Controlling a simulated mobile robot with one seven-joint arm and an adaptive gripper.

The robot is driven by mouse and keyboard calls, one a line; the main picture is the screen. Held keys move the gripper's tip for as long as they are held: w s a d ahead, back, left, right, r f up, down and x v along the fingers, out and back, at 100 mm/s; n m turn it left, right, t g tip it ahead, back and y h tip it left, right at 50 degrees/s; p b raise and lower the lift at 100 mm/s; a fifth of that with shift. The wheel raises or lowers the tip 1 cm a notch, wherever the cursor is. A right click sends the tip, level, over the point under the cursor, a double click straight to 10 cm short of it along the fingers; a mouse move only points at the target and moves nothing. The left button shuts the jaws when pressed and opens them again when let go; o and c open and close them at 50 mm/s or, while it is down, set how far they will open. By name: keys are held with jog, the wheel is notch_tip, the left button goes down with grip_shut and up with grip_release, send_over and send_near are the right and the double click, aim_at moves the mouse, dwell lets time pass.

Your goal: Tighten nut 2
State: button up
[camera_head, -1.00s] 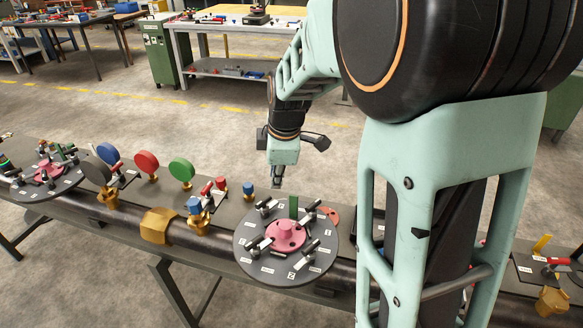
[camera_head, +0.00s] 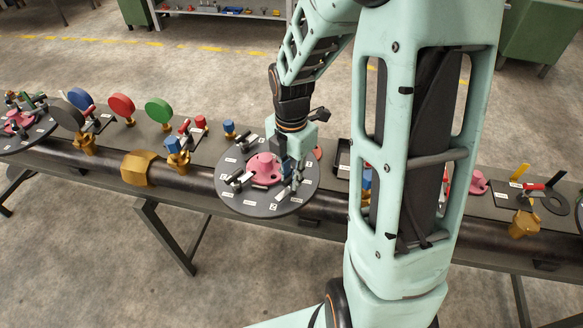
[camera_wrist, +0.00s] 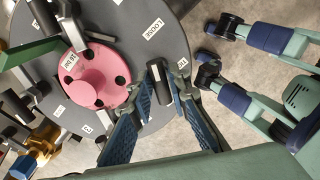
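A round dark plate (camera_head: 235,196) lies on the bench with a pink hub (camera_head: 264,168) at its centre. Bolts, dark-and-silver bars and small white labels are set around the hub. In the wrist view the plate (camera_wrist: 125,50) and hub (camera_wrist: 95,78) fill the left side. My gripper (camera_head: 291,176) is over the plate's right side, pointing down. In the wrist view its blue fingers (camera_wrist: 163,85) stand on either side of a dark, silver-ended bar (camera_wrist: 160,84), with a gap still showing. The bar's nut is hidden. The small label marks are hard to read, so I cannot tell which nut is nut 2.
A brass fitting (camera_head: 139,168) and blue, red and green round discs (camera_head: 121,106) stand left of the plate on the bench. A blue-capped fitting (camera_head: 229,129) stands behind it. A red-handled brass valve (camera_head: 523,221) is at the right.

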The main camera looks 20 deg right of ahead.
jog(key=shift+f+b, duration=0.35)
jog(key=shift+f, duration=0.4)
jog(key=m, duration=0.1)
jog(key=m+b, duration=0.1)
jog(key=m, duration=0.3)
jog(key=shift+r, duration=0.25)
jog(key=m, duration=0.5)
jog(key=shift+r, duration=0.1)
jog(key=m, duration=0.5)
jog(key=shift+m, duration=0.4)
jog(key=m+p, duration=0.1)
jog(key=m, duration=0.4)
jog(key=shift+m, duration=0.3)
jog(key=shift+n+b, duration=0.3)
jog(key=shift+n, duration=1)
notch_tip(320, 180, up, 7)
jog(key=p, duration=0.5)
jog(key=shift+w+n, duration=0.1)
jog(key=shift+n, duration=0.2)
